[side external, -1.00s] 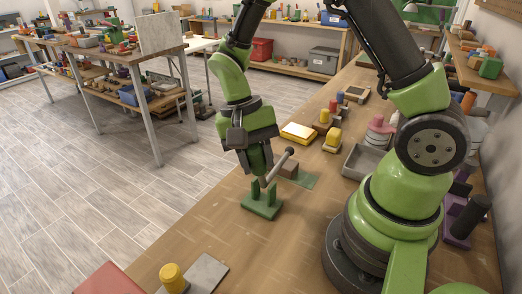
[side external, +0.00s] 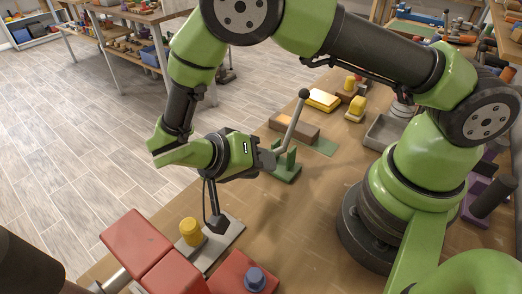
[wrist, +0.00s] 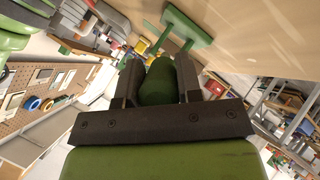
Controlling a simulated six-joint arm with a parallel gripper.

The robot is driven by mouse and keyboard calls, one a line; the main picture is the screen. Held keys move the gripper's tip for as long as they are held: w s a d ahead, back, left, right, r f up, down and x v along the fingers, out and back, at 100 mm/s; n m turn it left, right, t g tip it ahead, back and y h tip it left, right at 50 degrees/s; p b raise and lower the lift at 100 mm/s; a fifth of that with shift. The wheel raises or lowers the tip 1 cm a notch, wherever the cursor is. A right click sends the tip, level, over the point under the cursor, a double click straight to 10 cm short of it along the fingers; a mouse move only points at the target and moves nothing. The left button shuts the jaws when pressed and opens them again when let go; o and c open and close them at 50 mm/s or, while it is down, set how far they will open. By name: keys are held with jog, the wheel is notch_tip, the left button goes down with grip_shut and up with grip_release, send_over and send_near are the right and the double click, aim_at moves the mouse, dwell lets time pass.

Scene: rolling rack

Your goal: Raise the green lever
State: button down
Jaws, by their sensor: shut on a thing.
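The green lever's base (side external: 286,171) with short upright posts stands on the wooden bench in the side view. A grey rod (side external: 292,125) with a dark round knob leans up and to the right from it. My gripper (side external: 270,158) reaches in from the left, close against the base and the rod's lower end. In the wrist view, my gripper (wrist: 160,85) is shut on a dark green rounded piece of the lever (wrist: 158,84). The green base (wrist: 190,27) shows beyond the fingers. The exact contact is hidden in the side view.
A brown block (side external: 292,126) lies behind the lever, beside a flat green sheet (side external: 322,147). A grey tray (side external: 388,133) stands right of it. A yellow knob on a grey plate (side external: 190,232) and red blocks (side external: 135,240) are in front. Bare bench lies right of the lever.

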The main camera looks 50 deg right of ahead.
jog(key=shift+a+f+h, duration=0.2)
jog(key=shift+f+h, duration=0.55)
jog(key=shift+h, duration=0.05)
jog(key=c, duration=0.8)
grip_release()
jog(key=v, duration=0.7)
jog(key=shift+w+a, duration=0.15)
jog(key=shift+a, duration=0.05)
jog(key=shift+w, duration=0.1)
